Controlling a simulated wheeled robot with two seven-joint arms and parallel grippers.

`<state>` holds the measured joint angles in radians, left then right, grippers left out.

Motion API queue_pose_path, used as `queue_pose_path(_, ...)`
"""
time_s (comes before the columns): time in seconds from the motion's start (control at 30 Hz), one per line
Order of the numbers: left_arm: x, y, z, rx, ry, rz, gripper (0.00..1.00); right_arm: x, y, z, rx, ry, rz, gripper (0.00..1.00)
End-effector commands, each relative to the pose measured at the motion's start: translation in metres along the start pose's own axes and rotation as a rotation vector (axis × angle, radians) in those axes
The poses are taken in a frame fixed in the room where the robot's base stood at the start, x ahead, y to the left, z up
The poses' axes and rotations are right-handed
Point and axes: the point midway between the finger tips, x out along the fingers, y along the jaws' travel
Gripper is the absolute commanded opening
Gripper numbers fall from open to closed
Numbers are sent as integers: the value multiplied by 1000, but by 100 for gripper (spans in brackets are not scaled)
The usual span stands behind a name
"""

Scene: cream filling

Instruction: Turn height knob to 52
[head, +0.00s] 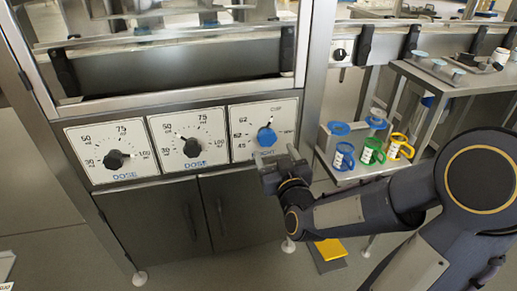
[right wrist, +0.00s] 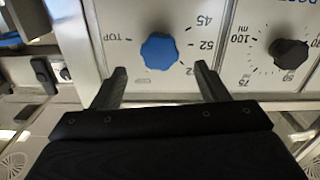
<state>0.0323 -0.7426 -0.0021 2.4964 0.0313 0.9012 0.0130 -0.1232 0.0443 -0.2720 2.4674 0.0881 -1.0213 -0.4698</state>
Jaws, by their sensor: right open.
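The blue height knob (head: 267,136) is on the rightmost of three white dial panels in the head view, with marks 45, 52 and 62 on its left side. It also shows in the right wrist view (right wrist: 160,52), with the 52 mark beside it on the right. My right gripper (head: 278,166) is just below and in front of the knob in the head view. In the right wrist view its two fingers are spread, one on each side below the knob, with nothing between them. Which mark the knob points at is too small to tell. My left gripper is not in view.
Two black dose knobs (head: 114,159) (head: 191,147) are on the panels to the left. Steel cabinet doors (head: 160,222) are below. A shelf at right holds blue, green and yellow-handled cups (head: 373,151). A yellow block (head: 330,249) lies on the floor.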

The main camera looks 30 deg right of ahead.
Motion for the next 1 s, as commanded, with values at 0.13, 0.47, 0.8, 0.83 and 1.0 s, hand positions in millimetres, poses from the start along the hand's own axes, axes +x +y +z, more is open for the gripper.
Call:
queue_pose_path(0.13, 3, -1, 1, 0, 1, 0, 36, 20, 0, 0, -1, 1, 0, 68)
queue_pose_path(0.47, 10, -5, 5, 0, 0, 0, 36, 67, 0, -1, 1, 1, -1, 68)
queue_pose_path(0.8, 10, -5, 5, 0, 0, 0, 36, 73, 0, -2, 1, -1, -2, 68)
queue_pose_path(0.83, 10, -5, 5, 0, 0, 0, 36, 73, 0, -2, 1, 0, -2, 68)
queue_pose_path(1.0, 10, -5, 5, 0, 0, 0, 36, 73, 0, -2, 1, 0, -2, 46)
